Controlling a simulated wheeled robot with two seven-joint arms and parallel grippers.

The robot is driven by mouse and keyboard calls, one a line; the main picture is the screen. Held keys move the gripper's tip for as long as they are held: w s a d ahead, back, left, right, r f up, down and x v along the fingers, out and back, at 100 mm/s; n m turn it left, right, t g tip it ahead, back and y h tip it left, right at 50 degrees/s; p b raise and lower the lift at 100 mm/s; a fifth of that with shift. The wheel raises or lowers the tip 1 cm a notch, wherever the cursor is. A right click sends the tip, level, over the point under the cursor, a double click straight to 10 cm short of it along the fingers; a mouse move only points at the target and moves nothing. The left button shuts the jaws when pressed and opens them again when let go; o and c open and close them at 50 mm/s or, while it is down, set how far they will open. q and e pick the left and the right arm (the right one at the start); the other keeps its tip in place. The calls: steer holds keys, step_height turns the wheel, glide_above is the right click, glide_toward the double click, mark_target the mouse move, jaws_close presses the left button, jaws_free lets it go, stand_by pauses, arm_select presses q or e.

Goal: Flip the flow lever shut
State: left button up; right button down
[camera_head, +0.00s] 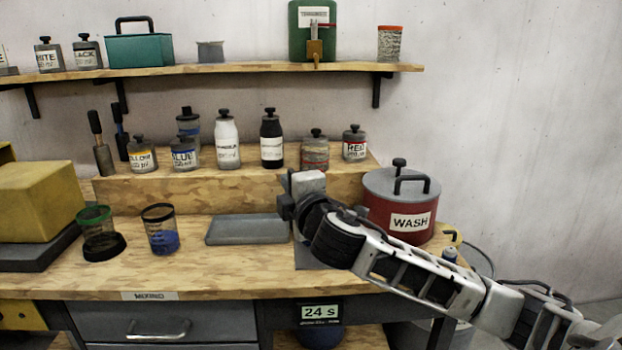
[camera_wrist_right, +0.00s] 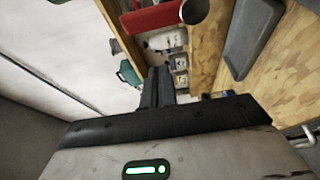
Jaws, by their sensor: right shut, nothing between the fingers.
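A green tank (camera_head: 303,42) with a white label stands on the upper shelf. A brass tap (camera_head: 314,50) sticks out of its front, with a thin red lever (camera_head: 325,24) by the label, lying roughly sideways. The lever is small and its exact setting is hard to read. My right gripper (camera_head: 287,207) is over the bench, well below the tank, in front of the wooden step. It is shut and empty; its closed fingers (camera_wrist_right: 158,86) show in the right wrist view. My left gripper is not in view.
The upper shelf (camera_head: 230,69) also carries a teal box (camera_head: 140,50), jars and a speckled cup (camera_head: 389,43). Bottles line the step (camera_head: 230,185) below. A red WASH pot (camera_head: 398,205) stands close beside my right arm. A grey tray (camera_head: 247,230) lies left of the gripper.

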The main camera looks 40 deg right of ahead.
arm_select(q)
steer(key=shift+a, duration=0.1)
arm_select(e)
steer(key=shift+s+d, duration=0.45)
steer(key=shift+d, duration=0.45)
steer(key=shift+s+d, duration=0.45)
steer(key=shift+d, duration=0.4)
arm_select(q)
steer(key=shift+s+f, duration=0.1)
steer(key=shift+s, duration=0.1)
arm_select(e)
steer(key=shift+w, duration=0.1)
